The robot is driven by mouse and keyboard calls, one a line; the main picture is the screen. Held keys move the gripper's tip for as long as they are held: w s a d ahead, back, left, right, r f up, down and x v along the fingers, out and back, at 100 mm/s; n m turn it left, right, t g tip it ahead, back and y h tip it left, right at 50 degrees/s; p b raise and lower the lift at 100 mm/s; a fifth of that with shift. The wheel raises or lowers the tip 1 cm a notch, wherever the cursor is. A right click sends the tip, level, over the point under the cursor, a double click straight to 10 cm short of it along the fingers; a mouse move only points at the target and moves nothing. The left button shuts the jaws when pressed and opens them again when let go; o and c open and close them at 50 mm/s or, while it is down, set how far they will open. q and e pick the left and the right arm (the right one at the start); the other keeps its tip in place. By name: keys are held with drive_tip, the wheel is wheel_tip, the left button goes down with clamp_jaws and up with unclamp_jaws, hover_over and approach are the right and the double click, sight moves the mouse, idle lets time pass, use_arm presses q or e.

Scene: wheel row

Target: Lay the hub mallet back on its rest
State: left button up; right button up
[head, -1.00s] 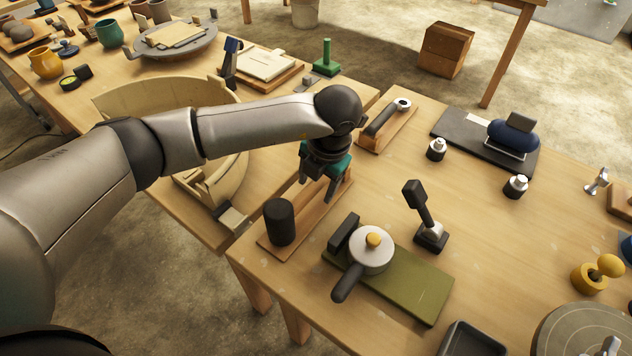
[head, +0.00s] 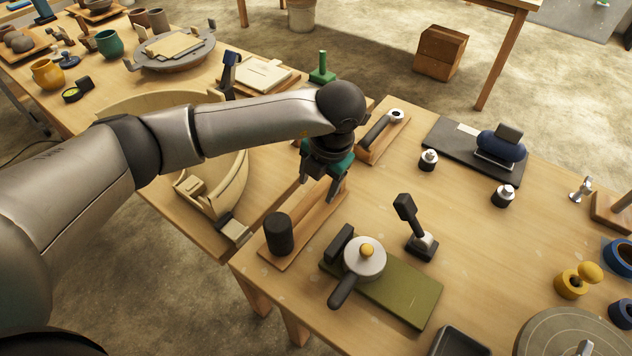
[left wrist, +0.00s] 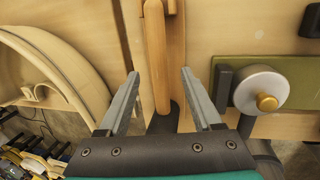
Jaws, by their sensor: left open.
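The hub mallet has a black cylindrical head (head: 278,234) and a pale wooden handle, clear in the left wrist view (left wrist: 154,55). It lies along a narrow wooden board (head: 267,257), seemingly its rest, at the table's near left edge. My left gripper (head: 322,192) is open over the handle end of the board, pointing down. In the left wrist view the handle runs between the two spread fingers (left wrist: 160,82), with visible gaps on both sides. The head is partly hidden behind the gripper body there. My right gripper is not in view.
A green board (head: 410,297) with a grey disc and black handle (head: 364,259) lies just right of the mallet. An upright black-handled tool (head: 415,228) stands beyond. A curved wooden form (head: 236,190) lies on the left table.

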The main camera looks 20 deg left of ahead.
use_arm(q)
drive_tip(key=shift+d+r+p, duration=0.1)
drive_tip(key=shift+r+p, duration=0.2)
drive_tip(key=shift+r, duration=0.35)
drive_tip(key=shift+s+d+r+p, duration=0.1)
drive_tip(key=shift+s+r+p, duration=0.05)
drive_tip(key=shift+r+p, duration=0.3)
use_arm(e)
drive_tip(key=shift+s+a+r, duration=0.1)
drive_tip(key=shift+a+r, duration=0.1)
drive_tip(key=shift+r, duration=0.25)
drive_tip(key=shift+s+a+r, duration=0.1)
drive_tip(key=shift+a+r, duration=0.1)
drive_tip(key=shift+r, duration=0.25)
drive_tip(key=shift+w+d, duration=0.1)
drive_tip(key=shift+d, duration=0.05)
use_arm(q)
drive_tip(key=shift+r, duration=0.1)
drive_tip(key=p+v, duration=0.1)
drive_tip(key=v, duration=0.1)
drive_tip(key=shift+r+p, duration=0.3)
drive_tip(key=shift+p, duration=0.05)
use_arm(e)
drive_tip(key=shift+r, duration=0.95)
